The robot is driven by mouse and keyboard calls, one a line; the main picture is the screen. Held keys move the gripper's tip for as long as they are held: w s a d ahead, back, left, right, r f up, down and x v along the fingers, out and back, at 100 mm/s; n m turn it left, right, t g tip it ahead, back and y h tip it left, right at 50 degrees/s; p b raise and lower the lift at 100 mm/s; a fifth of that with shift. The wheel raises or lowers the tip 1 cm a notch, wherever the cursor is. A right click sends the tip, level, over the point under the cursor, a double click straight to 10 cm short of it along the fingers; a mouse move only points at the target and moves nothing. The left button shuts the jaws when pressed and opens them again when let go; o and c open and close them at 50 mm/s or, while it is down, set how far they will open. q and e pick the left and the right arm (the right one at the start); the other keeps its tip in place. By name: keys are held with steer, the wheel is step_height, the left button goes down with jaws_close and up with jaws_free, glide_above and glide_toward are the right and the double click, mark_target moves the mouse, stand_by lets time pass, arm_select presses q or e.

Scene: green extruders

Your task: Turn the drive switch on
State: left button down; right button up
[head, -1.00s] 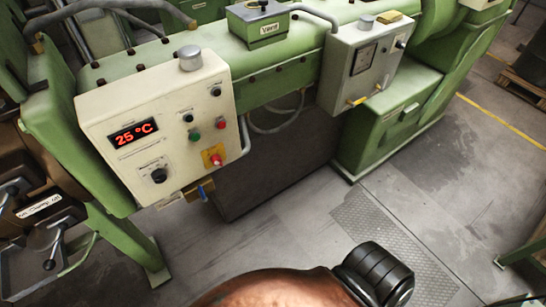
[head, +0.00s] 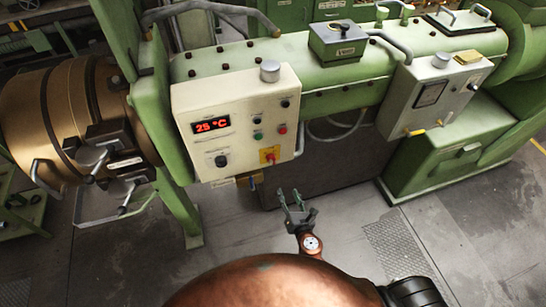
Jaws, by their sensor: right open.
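A cream control box (head: 190,110) on the green machine has a red 25 °C display (head: 211,125). It carries a large black knob (head: 221,161), small black switches (head: 257,121), a green button (head: 258,136), a red button (head: 282,129) and a red switch on a yellow plate (head: 269,156). The labels are too small to read, so I cannot tell which is the drive switch. My right gripper (head: 290,193) is open and empty, below the box's lower right corner and apart from it in the picture. My left gripper is not in view.
A second grey box (head: 425,95) with a meter hangs to the right on the machine. A brass-coloured barrel (head: 70,110) with protruding handles is at the left. A green leg (head: 180,205) stands under the cream box. Grey floor (head: 340,215) lies open in front.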

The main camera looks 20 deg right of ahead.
mark_target(272, 163)
steer(key=a+r+n+t+p, duration=0.1)
steer(key=a+r+n+t, duration=0.3)
steer(key=r, duration=1.1)
steer(key=shift+n+g+y, duration=0.4)
steer(key=shift+g, duration=0.1)
steer(key=w, duration=0.2)
steer(key=w+p, duration=0.1)
steer(key=w, duration=0.4)
steer(key=shift+w+a, duration=0.15)
steer(key=shift+a, duration=0.2)
steer(key=shift+c, duration=0.4)
jaws_close()
